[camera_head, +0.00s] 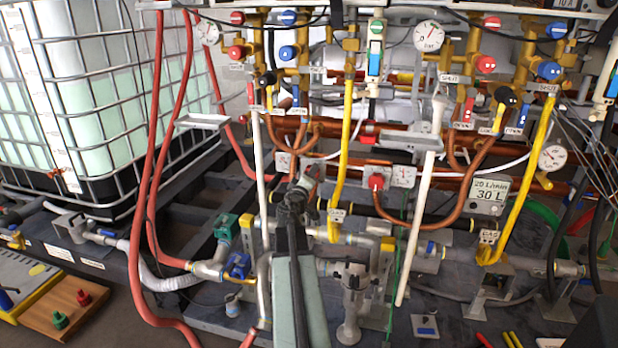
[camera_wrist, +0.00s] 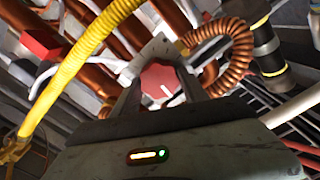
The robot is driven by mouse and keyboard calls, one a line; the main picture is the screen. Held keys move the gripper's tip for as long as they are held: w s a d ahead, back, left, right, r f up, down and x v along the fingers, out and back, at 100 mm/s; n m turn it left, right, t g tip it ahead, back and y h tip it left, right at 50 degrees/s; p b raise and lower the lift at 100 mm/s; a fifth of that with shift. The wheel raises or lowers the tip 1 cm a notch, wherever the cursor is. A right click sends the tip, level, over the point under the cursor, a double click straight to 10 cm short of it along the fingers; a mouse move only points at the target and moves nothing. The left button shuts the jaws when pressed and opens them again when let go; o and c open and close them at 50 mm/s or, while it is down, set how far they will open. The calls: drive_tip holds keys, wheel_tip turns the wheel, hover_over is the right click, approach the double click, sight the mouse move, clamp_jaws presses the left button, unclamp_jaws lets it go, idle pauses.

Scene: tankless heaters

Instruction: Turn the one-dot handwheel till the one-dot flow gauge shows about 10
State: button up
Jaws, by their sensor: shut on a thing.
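A red handwheel (camera_wrist: 162,80) with a white line on its face sits between the two fingers of my gripper (camera_wrist: 160,72) in the wrist view. The fingers are shut on it from both sides. In the head view my gripper (camera_head: 302,190) reaches up to the copper pipes and mostly hides this handwheel. A second red handwheel (camera_head: 376,182) stands to its right, free. No one-dot mark can be made out on the held wheel. Round white dial gauges show at top centre (camera_head: 429,37), top left (camera_head: 208,32) and right (camera_head: 552,157); their dots and values are too small to read surely.
Yellow corrugated hoses (camera_head: 343,150) and copper pipes run close around my gripper. A white pipe (camera_head: 416,215) slants down to its right. A plate (camera_head: 490,192) reads 20 L/min, 30 L. Red hoses and a caged tank (camera_head: 90,100) stand at left.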

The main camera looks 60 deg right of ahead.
drive_tip(key=n, duration=2.7)
drive_tip(key=shift+s+d+f, duration=0.15)
drive_tip(key=shift+s, duration=0.2)
drive_tip(key=shift+n, duration=0.3)
drive_tip(key=o, duration=1.1)
drive_tip(key=shift+w, duration=0.1)
